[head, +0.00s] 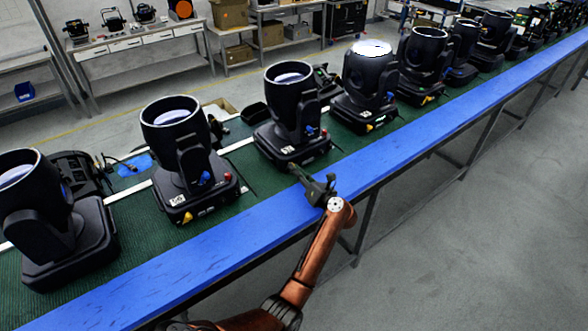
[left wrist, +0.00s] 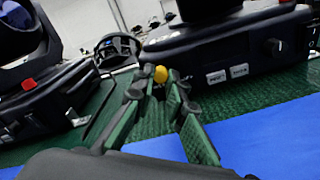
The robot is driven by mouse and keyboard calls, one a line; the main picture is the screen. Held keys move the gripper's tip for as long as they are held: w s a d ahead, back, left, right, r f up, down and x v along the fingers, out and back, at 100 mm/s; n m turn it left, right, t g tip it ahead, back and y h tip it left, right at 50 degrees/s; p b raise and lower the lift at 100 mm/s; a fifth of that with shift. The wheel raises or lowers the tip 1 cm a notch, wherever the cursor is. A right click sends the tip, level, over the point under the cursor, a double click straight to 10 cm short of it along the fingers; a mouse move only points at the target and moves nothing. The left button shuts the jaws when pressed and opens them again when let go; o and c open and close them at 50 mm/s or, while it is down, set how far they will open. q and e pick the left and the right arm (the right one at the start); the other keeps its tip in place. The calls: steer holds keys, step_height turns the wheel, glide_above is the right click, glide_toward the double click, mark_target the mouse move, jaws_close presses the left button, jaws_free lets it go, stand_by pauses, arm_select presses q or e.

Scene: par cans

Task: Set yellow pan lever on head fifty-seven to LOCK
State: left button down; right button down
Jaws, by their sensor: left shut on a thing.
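The yellow pan lever (left wrist: 160,73) shows in the left wrist view as a small yellow knob at the base of a black moving head. My left gripper (left wrist: 162,84) is shut on it, with the lever between its fingertips. In the head view this moving head (head: 289,105) stands upright on the belt, and my left gripper (head: 294,168) reaches to the front left corner of its base. The yellow lever is hidden there. The number on the white labels (left wrist: 227,74) is too small to read. My right gripper is not in view.
A similar head (head: 178,150) with a yellow lever (head: 187,217) stands to the left, another (head: 366,85) to the right. Several more line the green belt (head: 140,222). The blue rail (head: 240,233) runs along its front edge. The floor in front is clear.

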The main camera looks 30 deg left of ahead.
arm_select(q)
steer(key=m, duration=0.1)
steer(key=m+p, duration=0.1)
steer(key=p, duration=0.1)
steer(key=shift+w+d+r+m, duration=0.25)
steer(key=shift+w+r+m, duration=0.05)
steer(key=shift+w+m, duration=0.1)
steer(key=m+p, duration=0.2)
steer(key=shift+w+d+m, duration=0.15)
steer(key=shift+w+m, duration=0.15)
steer(key=shift+m, duration=0.1)
steer(key=shift+w+d+f+m+p, duration=0.1)
steer(key=shift+w+m+p, duration=0.05)
steer(key=shift+m+p, duration=0.4)
steer(key=shift+w+f+m+p, duration=0.15)
steer(key=shift+m+p, duration=0.2)
steer(key=shift+m, duration=0.3)
steer(key=shift+w+d+f+m+p, duration=0.15)
steer(key=shift+m+p, duration=0.3)
steer(key=shift+m, duration=0.55)
steer(key=shift+w, duration=0.1)
steer(key=c, duration=1.9)
jaws_free()
steer(key=shift+c, duration=0.2)
